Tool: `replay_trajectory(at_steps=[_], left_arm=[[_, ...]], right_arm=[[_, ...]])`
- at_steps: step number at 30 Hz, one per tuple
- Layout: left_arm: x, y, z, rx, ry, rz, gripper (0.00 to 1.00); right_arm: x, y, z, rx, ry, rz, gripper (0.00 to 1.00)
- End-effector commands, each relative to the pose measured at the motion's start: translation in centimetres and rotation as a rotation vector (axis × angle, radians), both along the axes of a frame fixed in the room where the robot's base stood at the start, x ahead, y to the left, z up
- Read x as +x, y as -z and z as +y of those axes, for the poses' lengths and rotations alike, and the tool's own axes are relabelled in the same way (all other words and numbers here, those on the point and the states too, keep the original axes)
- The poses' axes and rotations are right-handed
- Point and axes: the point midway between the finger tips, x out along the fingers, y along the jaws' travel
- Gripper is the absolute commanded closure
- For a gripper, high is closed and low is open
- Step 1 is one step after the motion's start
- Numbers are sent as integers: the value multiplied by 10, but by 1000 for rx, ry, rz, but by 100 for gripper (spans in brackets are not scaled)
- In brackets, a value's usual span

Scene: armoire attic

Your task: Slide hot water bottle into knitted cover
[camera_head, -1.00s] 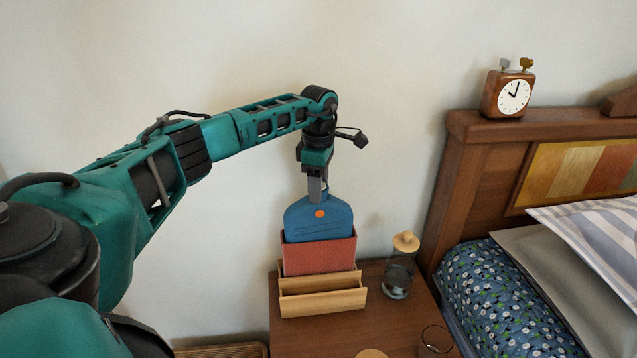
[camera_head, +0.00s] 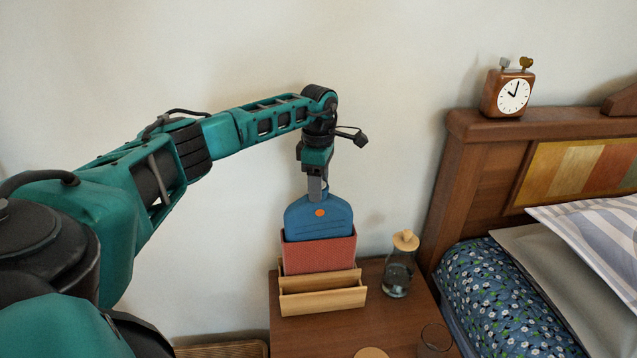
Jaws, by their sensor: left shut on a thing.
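The blue hot water bottle (camera_head: 319,222) with an orange dot stands upright, its lower part hidden inside the red knitted cover (camera_head: 320,256). The cover stands upright in a light wooden holder (camera_head: 322,299) on the bedside table. My left gripper (camera_head: 317,190) points down from above and is shut on the neck at the top of the bottle. The bottle's shoulders and upper body show above the cover's opening. My right gripper is not in view.
A glass jar with a wooden stopper (camera_head: 399,268) stands to the right on the brown bedside table (camera_head: 390,325). A drinking glass (camera_head: 435,340) is near the front. The wooden headboard (camera_head: 470,175) with a clock (camera_head: 508,95) rises at the right.

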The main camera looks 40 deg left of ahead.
Motion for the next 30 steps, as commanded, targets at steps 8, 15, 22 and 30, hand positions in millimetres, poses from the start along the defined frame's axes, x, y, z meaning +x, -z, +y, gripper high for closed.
replay_trajectory(at_steps=[8, 15, 22, 30], left_arm=[[1, -1, 0, -2, 0, -5, 99], [1, 5, 0, -2, 0, -5, 99], [1, 11, 0, -1, 0, -6, 99], [1, 18, 0, -2, -1, -5, 99]], right_arm=[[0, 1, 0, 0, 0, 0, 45], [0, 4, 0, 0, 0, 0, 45], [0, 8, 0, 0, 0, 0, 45], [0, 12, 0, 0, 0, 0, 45]])
